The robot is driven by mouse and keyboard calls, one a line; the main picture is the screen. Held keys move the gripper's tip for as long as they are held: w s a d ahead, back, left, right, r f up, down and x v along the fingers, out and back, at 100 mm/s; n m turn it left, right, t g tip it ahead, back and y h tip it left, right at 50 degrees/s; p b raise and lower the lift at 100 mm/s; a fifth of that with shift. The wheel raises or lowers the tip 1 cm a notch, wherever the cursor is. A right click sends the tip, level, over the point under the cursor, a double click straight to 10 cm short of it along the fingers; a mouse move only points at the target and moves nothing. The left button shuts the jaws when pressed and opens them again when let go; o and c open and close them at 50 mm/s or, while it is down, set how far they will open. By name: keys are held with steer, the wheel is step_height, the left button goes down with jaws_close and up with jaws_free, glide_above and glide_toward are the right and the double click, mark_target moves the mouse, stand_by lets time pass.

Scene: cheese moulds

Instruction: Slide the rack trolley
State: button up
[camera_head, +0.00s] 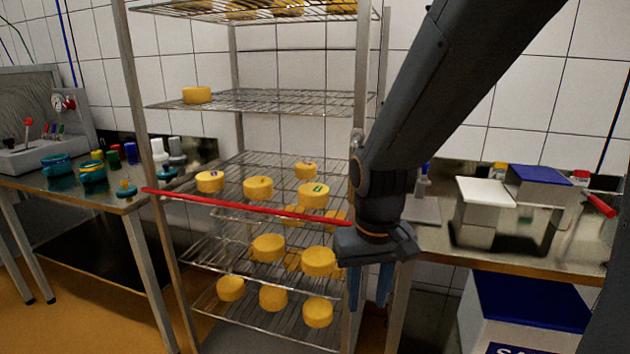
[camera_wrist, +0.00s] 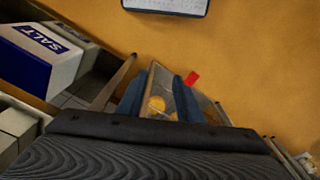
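The rack trolley (camera_head: 367,60) is a tall metal frame with several wire shelves. Round yellow cheeses (camera_head: 258,187) sit on its shelves. A long red bar (camera_head: 240,206) runs across its front at mid height. My gripper (camera_head: 373,296) points down at the trolley's right front side, near the right end of the bar. In the wrist view its two blue fingers (camera_wrist: 158,88) are apart, with part of the rack and some cheeses (camera_wrist: 157,104) showing between and beyond them. The bar's red end (camera_wrist: 191,78) shows just beside one finger. I cannot tell whether the fingers touch the trolley.
A left table (camera_head: 110,203) carries teal pots and several bottles. A right counter (camera_head: 500,255) carries white and blue boxes. A salt box (camera_head: 525,310) stands under it, also visible in the wrist view (camera_wrist: 38,55). Orange floor (camera_wrist: 240,60) is open in the wrist view.

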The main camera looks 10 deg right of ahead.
steer(key=w+r+m+t+p, duration=0.1)
steer(key=w+r+t, duration=0.1)
steer(key=w+r, duration=0.85)
step_height(320, 180, up, 14)
steer(key=f+m+t+h+p, duration=0.1)
steer(key=m+t+p, duration=0.1)
glide_above(353, 173)
steer(key=shift+s+a+r, duration=0.15)
steer(key=shift+s+r, duration=0.1)
steer(key=shift+s, duration=0.05)
steer(key=shift+x, duration=3.8)
steer(key=shift+s, duration=0.1)
jaws_close()
